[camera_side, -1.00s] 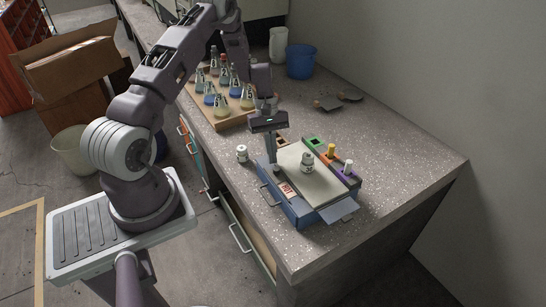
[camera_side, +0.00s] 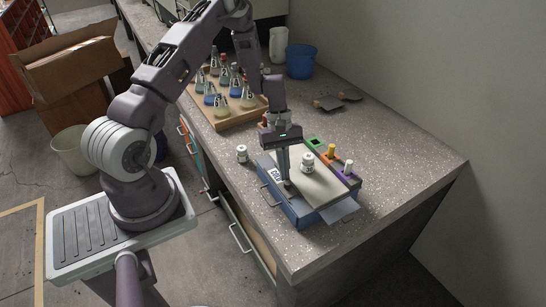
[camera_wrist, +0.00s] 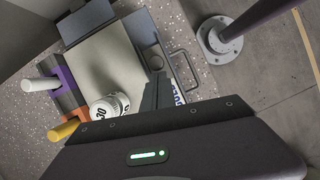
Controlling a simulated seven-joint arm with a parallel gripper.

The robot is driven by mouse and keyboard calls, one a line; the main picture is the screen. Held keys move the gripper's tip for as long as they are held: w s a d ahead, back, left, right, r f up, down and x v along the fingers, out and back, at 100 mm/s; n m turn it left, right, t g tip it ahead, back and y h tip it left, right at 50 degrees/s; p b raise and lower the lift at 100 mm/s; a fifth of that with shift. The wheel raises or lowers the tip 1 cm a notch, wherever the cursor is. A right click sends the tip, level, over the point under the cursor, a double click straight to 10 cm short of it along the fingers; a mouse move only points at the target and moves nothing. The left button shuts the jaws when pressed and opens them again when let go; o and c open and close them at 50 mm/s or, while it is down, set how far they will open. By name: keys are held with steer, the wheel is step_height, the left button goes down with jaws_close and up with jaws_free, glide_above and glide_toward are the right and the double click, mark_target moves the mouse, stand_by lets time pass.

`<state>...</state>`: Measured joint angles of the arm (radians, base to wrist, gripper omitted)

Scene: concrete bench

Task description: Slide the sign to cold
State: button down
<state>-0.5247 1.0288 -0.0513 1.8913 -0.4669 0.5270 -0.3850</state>
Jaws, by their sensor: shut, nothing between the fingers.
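The sign is on the front face of a blue box device (camera_side: 304,213) on the bench. A white label (camera_side: 276,176) with dark bluish letters shows at the left part of that face; it looks like COLD but is small. In the wrist view the label (camera_wrist: 178,92) shows only in part, beside my fingers. My gripper (camera_side: 286,183) is shut and empty, pointing down at the box's front edge, just right of the label. Its fingers (camera_wrist: 155,94) also show in the wrist view. I cannot tell whether they touch the slider.
A white bottle (camera_side: 307,163) stands on the device's grey top plate (camera_side: 316,189), close to my fingers. Behind it are coloured blocks with a yellow peg (camera_side: 331,150) and a white peg (camera_side: 348,167). Another small bottle (camera_side: 242,154) stands left. A wooden flask tray (camera_side: 238,119) lies behind.

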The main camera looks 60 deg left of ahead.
steer(key=shift+d, duration=0.25)
steer(key=a, duration=0.1)
steer(key=w+a, duration=0.1)
steer(key=a, duration=0.2)
steer(key=shift+w+a+r, duration=0.15)
steer(key=shift+a+r, duration=0.2)
steer(key=shift+r, duration=0.05)
steer(key=v, duration=0.9)
steer(key=s+d+r+m+t+y, duration=0.1)
steer(key=s+d+r+m, duration=0.15)
steer(key=d+r, duration=0.45)
steer(key=s+d+r+m+t+y, duration=0.1)
steer(key=s+d+r+m, duration=0.2)
steer(key=r, duration=0.7)
steer(key=s+d+r+m+t+y, duration=0.1)
steer(key=s+d+r+m+t, duration=0.1)
steer(key=s, duration=0.6)
steer(key=s+d+r+m+t+y, duration=0.1)
steer(key=s+d+r+m+t, duration=0.1)
steer(key=s+d+r+m, duration=0.3)
steer(key=s+d+m, duration=0.2)
steer(key=s, duration=0.2)
steer(key=shift+m+t, duration=0.3)
steer(key=shift+m, duration=0.05)
steer(key=shift+s, duration=0.15)
